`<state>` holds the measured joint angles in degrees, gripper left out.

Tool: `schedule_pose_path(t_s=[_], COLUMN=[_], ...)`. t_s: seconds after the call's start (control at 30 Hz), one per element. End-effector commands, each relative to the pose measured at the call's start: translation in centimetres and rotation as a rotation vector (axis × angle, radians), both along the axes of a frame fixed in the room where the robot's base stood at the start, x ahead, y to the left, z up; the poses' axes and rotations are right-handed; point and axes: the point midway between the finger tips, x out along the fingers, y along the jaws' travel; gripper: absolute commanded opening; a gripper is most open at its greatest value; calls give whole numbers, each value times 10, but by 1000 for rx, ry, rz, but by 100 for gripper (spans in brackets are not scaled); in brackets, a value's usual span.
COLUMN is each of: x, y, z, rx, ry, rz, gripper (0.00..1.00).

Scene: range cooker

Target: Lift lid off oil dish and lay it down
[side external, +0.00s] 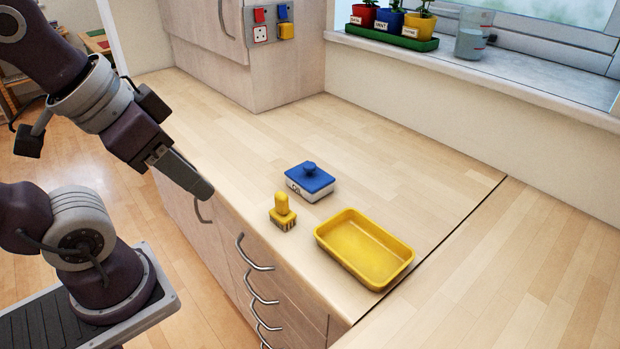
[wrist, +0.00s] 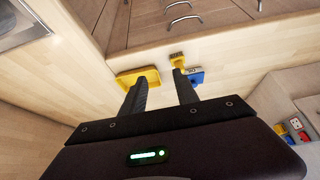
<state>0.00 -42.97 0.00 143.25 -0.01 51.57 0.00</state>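The oil dish (side external: 307,188) is a small white box with dark lettering on its front, standing on the wooden counter. Its blue lid (side external: 310,178) with a round blue knob sits on top of it. In the wrist view the blue lid (wrist: 197,78) shows small, partly behind the right finger. My gripper (side external: 207,190) is in the air left of the dish, near the counter's front edge and well apart from it. In the wrist view my gripper (wrist: 158,82) has its two fingers spread, with nothing between them.
A yellow brush (side external: 283,211) stands close in front of the dish. An empty yellow tray (side external: 365,249) lies to its right. The counter (side external: 400,160) behind and right of the dish is clear. Potted plants (side external: 392,22) and a glass jar (side external: 471,38) stand on the windowsill.

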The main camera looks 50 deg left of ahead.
Motion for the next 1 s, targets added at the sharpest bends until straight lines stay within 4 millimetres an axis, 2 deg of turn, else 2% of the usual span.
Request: schedule_pose_path(t_s=[0.37,0.4,0.47,0.7,1.0], x=[0,0,0,0,2], y=[0,0,0,0,0], z=[0,0,0,0,1], rx=[0,0,0,0,-5], ry=[0,0,0,0,3], rz=[0,0,0,0,9], gripper=[36,38,50,95,95])
